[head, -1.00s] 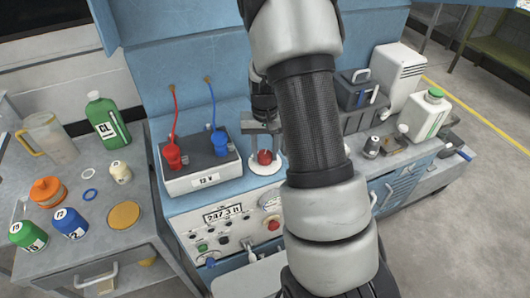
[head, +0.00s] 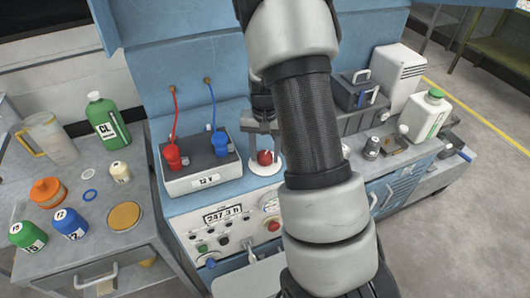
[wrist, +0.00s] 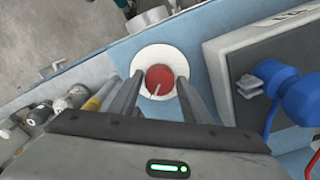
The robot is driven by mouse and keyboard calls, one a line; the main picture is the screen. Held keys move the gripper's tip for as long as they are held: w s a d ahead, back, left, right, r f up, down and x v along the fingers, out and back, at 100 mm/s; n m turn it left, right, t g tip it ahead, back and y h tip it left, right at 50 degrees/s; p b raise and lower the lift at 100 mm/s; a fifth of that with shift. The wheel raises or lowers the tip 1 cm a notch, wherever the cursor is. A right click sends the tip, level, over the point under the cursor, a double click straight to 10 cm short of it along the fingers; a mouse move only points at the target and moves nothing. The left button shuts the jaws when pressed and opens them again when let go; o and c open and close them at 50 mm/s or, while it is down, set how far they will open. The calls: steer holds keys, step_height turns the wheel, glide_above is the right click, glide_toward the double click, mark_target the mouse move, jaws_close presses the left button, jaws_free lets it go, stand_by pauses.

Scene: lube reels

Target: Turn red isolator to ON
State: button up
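The red isolator (head: 265,158) is a round red knob on a white disc, on the blue bench right of the battery. In the wrist view the red isolator (wrist: 159,79) has a pale line on its face, running from its middle towards the lower left. My gripper (head: 262,132) is above it, pointing down. In the wrist view my gripper (wrist: 160,92) is open, with one finger on each side of the knob and visible gaps. I cannot tell whether the fingertips reach down to the knob's height. No ON or OFF lettering is readable.
The 12 V battery (head: 203,172), with red and blue terminal clamps, stands close left of the knob. A control panel (head: 225,228) with a display is below. Bottles and caps stand on the left table (head: 85,250). My arm hides part of the bench's middle.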

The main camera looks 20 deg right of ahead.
mark_target(265, 155)
steer(key=shift+o, duration=0.9)
step_height(265, 155, up, 18)
steer(key=shift+f+p, duration=0.25)
steer(key=shift+p, duration=0.2)
steer(key=s+a+r+n+t+p, duration=0.2)
steer(key=s+a+r, duration=0.3)
steer(key=s, duration=0.5)
steer(key=s+a+r+n+t+p, duration=0.1)
steer(key=s+a+r+n+t, duration=0.2)
steer(key=s+r, duration=0.6)
steer(key=shift+s+a+r+n+t+p, duration=0.35)
steer(key=shift+s+a+n, duration=0.25)
steer(key=shift+s+a, duration=0.3)
steer(key=shift+d, duration=0.1)
